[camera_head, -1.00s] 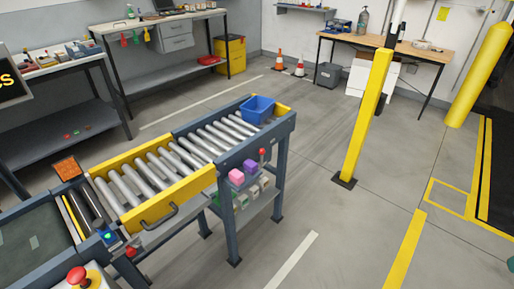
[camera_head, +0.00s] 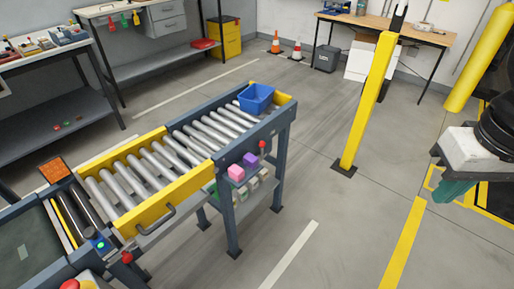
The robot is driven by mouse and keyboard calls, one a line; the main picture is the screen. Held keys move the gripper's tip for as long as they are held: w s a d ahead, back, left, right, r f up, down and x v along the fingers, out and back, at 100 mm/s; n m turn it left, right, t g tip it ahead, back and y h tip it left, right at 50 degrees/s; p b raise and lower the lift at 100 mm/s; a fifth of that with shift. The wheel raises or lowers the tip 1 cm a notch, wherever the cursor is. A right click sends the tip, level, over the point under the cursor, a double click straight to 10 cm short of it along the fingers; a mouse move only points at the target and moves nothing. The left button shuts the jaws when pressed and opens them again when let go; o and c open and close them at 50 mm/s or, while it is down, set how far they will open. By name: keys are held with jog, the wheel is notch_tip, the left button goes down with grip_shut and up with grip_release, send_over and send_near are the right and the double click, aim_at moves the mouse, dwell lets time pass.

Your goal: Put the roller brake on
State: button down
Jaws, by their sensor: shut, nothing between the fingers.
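The roller conveyor (camera_head: 235,160) runs from lower left to the middle, with a blue bin (camera_head: 256,98) on its far end. A small lever with a red knob (camera_head: 262,145) stands roughly upright on the near side rail, close to the bin. The frames do not label which one is the roller brake.
A red button (camera_head: 70,285) is at bottom left. Open floor lies right of the conveyor.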

jog(key=w+a+f+n+t+y, duration=0.1)
jog(key=w+a+f+n+t, duration=0.2)
jog(key=w, duration=0.8)
jog(key=w+a+f+n+t, duration=0.25)
jog(key=w+f+n, duration=0.2)
jog(key=w, duration=0.55)
jog(key=w+a+f+n+t+y, duration=0.1)
jog(key=w+a+f+n, duration=0.3)
jog(key=w, duration=0.7)
jog(key=w+a+f+n+t+y, duration=0.35)
jog(key=w+a+f, duration=0.35)
jog(key=f, duration=0.5)
jog(key=s+a+f+n+t+y, duration=0.2)
jog(key=s+a+f+n+y, duration=0.1)
jog(key=a+f+n, duration=0.2)
notch_tip(320, 180, down, 4)
jog(key=shift+a+r+t, duration=0.1)
jog(key=shift+a+t, duration=0.2)
jog(key=shift+a, duration=0.85)
jog(key=x, duration=1)
jog(key=shift+s, duration=0.1)
